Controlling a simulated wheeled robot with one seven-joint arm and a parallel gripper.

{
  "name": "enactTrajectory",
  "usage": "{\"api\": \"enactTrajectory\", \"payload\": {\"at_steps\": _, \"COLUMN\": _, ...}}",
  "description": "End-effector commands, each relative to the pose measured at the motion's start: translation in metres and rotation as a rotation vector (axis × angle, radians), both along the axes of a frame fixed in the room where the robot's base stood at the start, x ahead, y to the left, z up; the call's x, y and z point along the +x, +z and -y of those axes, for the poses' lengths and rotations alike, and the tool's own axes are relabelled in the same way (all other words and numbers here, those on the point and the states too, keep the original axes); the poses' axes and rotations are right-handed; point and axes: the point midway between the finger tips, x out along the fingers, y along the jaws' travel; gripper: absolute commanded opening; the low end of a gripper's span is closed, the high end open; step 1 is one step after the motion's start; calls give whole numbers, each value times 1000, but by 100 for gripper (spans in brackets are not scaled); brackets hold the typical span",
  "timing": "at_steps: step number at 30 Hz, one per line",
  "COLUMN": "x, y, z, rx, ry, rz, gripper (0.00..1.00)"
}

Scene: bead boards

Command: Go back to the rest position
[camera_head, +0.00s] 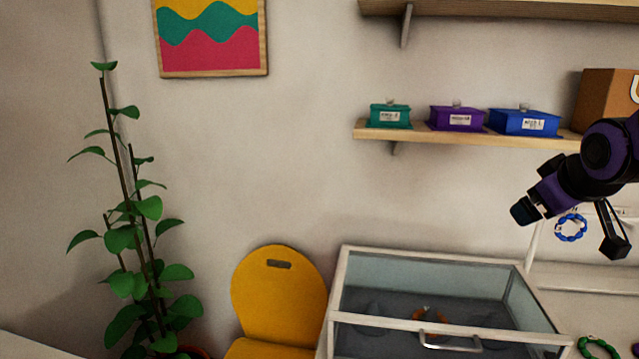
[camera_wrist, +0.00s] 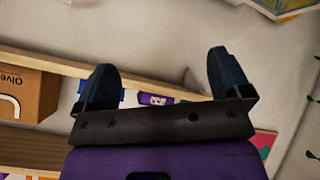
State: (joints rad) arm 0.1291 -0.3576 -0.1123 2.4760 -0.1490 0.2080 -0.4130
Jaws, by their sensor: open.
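My gripper (camera_head: 568,230) is at the right side of the head view, raised in the air, with its two dark fingers spread wide. In the wrist view my gripper (camera_wrist: 163,78) shows both dark blue fingers far apart with nothing held between them. A blue bead ring (camera_head: 571,228) appears behind the gap between the fingers in the head view; it looks apart from them.
A glass-topped case (camera_head: 432,321) stands below, left of my gripper. A shelf (camera_head: 470,136) holds teal (camera_head: 390,116), purple (camera_head: 457,119) and blue (camera_head: 524,123) boxes and a cardboard box (camera_head: 603,101). A yellow chair (camera_head: 279,300) and a plant (camera_head: 140,240) stand left.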

Motion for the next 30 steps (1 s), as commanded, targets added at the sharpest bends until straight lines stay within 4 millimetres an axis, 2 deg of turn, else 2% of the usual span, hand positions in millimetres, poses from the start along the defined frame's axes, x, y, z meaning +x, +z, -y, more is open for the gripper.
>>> {"api": "enactTrajectory", "payload": {"at_steps": 3, "x": -38, "y": 11, "z": -31, "rx": 107, "ry": -41, "rz": -58, "gripper": 96}}
{"api": "enactTrajectory", "payload": {"at_steps": 9, "x": -106, "y": 18, "z": -73, "rx": 260, "ry": -120, "rz": -180, "gripper": 96}}
{"api": "enactTrajectory", "payload": {"at_steps": 12, "x": -135, "y": 18, "z": -87, "rx": 310, "ry": -154, "rz": -235, "gripper": 96}}
{"api": "enactTrajectory", "payload": {"at_steps": 15, "x": -154, "y": 18, "z": -96, "rx": 341, "ry": -178, "rz": -273, "gripper": 96}}
{"api": "enactTrajectory", "payload": {"at_steps": 20, "x": -167, "y": 17, "z": -101, "rx": 360, "ry": -196, "rz": -301, "gripper": 96}}
{"api": "enactTrajectory", "payload": {"at_steps": 30, "x": -168, "y": 17, "z": -101, "rx": 360, "ry": -197, "rz": -303, "gripper": 96}}
